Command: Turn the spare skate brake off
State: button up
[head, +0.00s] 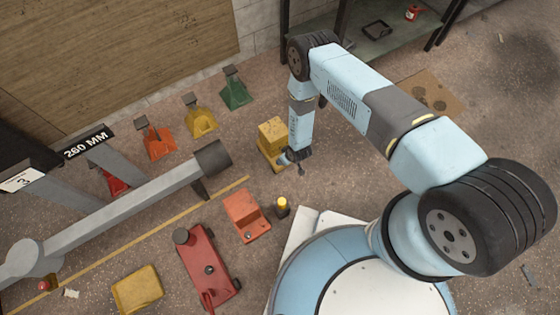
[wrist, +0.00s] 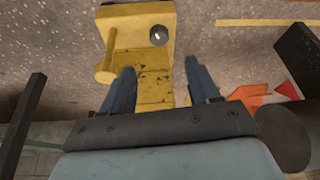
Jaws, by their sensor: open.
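A yellow block-like unit (head: 272,135), which looks like a skate, stands on the floor left of my gripper (head: 294,157) in the head view. The wrist view shows a scuffed yellow unit (wrist: 140,35) ahead of my gripper (wrist: 160,68). It has a yellow peg (wrist: 107,62) at its left and a dark round part with a light centre (wrist: 158,35) at its right. My two fingers are apart, and the unit's narrower scuffed part shows between them. I see no contact. I cannot tell the brake's setting, nor which part is its lever.
A grey beam (head: 130,205) with a dark end lies at the left. Orange (head: 155,139), yellow (head: 200,116) and green (head: 235,90) stands line the wall side. An orange-red block (head: 246,215), a red jack-like unit (head: 208,270) and a yellow box (head: 137,288) are nearer.

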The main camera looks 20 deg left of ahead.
jog(key=x, duration=1.1)
jog(key=shift+f, duration=0.2)
jog(key=shift+c, duration=0.2)
jog(key=c, duration=1)
jog(key=shift+s+a+m+t+h, duration=0.1)
jog(key=shift+m+t+h, duration=0.2)
jog(key=shift+m, duration=0.8)
jog(key=shift+s+m+t+h, duration=0.1)
jog(key=shift+m+t+h, duration=0.15)
jog(key=shift+m, duration=0.85)
jog(key=o, duration=1)
jog(key=shift+w, duration=0.15)
jog(key=shift+o, duration=0.2)
